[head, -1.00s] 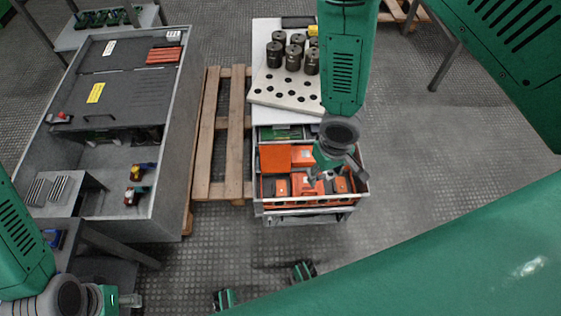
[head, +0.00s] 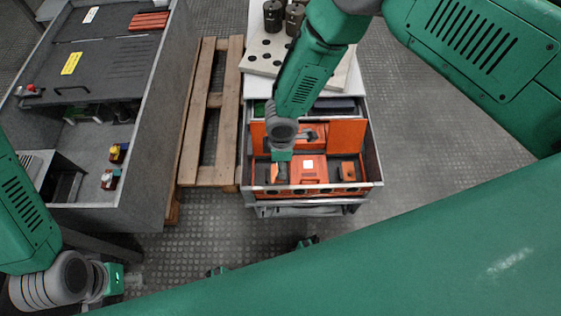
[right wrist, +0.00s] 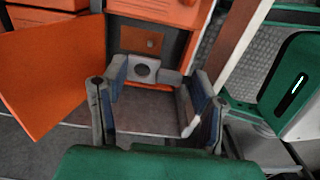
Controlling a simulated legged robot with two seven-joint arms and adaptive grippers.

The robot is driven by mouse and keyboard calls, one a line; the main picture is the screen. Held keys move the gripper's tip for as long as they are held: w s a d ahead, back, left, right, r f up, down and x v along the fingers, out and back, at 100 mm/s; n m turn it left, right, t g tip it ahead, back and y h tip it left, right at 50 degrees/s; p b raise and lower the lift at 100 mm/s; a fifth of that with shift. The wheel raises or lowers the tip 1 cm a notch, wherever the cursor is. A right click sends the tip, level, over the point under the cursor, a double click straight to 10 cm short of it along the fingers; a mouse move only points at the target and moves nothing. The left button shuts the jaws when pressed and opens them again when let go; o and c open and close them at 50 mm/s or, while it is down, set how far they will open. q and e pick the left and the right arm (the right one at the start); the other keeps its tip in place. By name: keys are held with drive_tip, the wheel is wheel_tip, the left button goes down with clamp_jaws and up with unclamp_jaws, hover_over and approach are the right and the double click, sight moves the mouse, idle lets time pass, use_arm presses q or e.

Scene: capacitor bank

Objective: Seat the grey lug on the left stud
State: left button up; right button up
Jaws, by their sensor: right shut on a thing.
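My right gripper (head: 281,170) reaches down over the left part of the open drawer with orange parts. In the right wrist view my right gripper (right wrist: 155,95) has its blue-padded fingers on either side of a grey piece with a round hole, which looks like the grey lug (right wrist: 142,70), and is shut on it. The lug is in front of a dark recess with a brown square plate (right wrist: 140,40) in an orange housing (right wrist: 165,10). I cannot make out the left stud. My left gripper (head: 131,282) is low at the left, away from the drawer; its jaws are too small to read.
An upright orange panel (head: 348,137) stands at the drawer's right back; an orange panel (right wrist: 50,75) is close left of my right gripper. A white-topped cart with a holed board (head: 262,60) is behind. A wooden pallet (head: 187,150) and grey bin (head: 155,130) are left.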

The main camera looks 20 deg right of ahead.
sight(278, 183)
drive_tip(key=a+f+b, duration=0.1)
drive_tip(key=f, duration=0.1)
drive_tip(key=a+f+b, duration=0.1)
drive_tip(key=shift+a+f+b, duration=0.2)
drive_tip(key=shift+f+b, duration=0.45)
drive_tip(key=shift+f, duration=0.1)
drive_tip(key=f+b, duration=0.1)
drive_tip(key=d+f, duration=0.1)
drive_tip(key=f+b, duration=0.1)
drive_tip(key=shift+d+f+b, duration=0.3)
drive_tip(key=shift+d+b, duration=0.05)
drive_tip(key=shift+a+f, duration=0.1)
drive_tip(key=shift+f, duration=0.2)
drive_tip(key=shift+s+a+f+b, duration=0.1)
drive_tip(key=shift+a+f+b, duration=0.4)
drive_tip(key=shift+a+b, duration=0.15)
drive_tip(key=shift+s+d+f, duration=0.1)
drive_tip(key=shift+d, duration=0.45)
use_arm(q)
wheel_tip(278, 183, down, 8)
drive_tip(key=a, duration=0.1)
drive_tip(key=shift+a+f, duration=0.15)
drive_tip(key=shift+a, duration=0.05)
use_arm(e)
drive_tip(key=shift+a, duration=0.15)
